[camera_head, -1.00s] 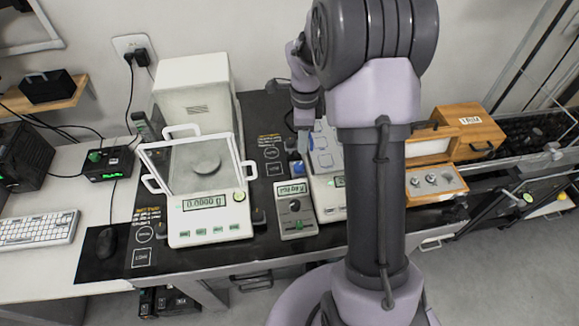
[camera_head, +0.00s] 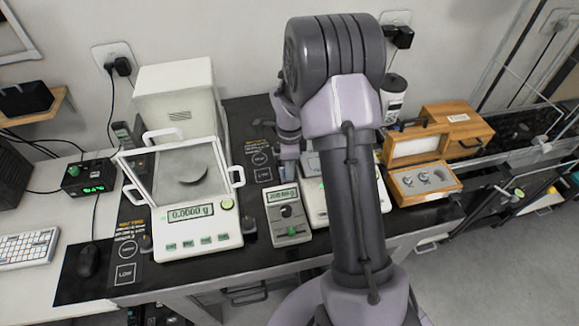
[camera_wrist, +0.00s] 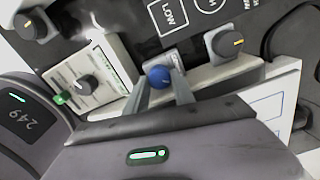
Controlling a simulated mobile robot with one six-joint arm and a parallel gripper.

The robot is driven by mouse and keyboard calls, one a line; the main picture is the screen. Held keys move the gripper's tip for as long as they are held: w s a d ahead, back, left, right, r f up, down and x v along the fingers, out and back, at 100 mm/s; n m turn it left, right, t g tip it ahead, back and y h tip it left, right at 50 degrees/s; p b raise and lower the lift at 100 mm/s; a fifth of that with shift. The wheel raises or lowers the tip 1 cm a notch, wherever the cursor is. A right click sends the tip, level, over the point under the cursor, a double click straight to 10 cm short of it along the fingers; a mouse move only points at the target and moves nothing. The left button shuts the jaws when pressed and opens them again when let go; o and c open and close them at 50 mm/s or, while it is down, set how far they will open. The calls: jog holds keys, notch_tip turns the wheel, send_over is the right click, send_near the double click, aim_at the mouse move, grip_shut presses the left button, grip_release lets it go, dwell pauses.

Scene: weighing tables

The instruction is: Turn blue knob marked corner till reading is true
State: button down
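The blue knob (camera_wrist: 158,76) sits on a light block at a balance corner in the wrist view. My gripper (camera_wrist: 160,88) has its two grey fingers either side of the knob, with narrow gaps seeming to show; contact is unclear. In the head view my gripper (camera_head: 288,168) is low beside the right balance (camera_head: 314,190) and hides most of the knob. My arm covers much of that balance, and I cannot read its display. A small grey unit (camera_head: 287,216) with a dark knob has a lit display, seemingly 200.000 g.
The left balance (camera_head: 198,241) with a glass shield reads 0.0000 g. Dark knobs stand near the fingers, one at upper right in the wrist view (camera_wrist: 228,41). A wooden weight box (camera_head: 425,183) is at right. A mouse (camera_head: 88,261) lies at left.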

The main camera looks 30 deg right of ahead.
jog(key=n+p, duration=0.1)
jog(key=n, duration=0.3)
jog(key=shift+w+n, duration=0.1)
jog(key=shift+n, duration=0.3)
jog(key=c, duration=1.3)
grip_release()
jog(key=shift+c, duration=0.2)
notch_tip(320, 180, up, 17)
jog(key=p, duration=0.5)
jog(key=shift+r, duration=0.2)
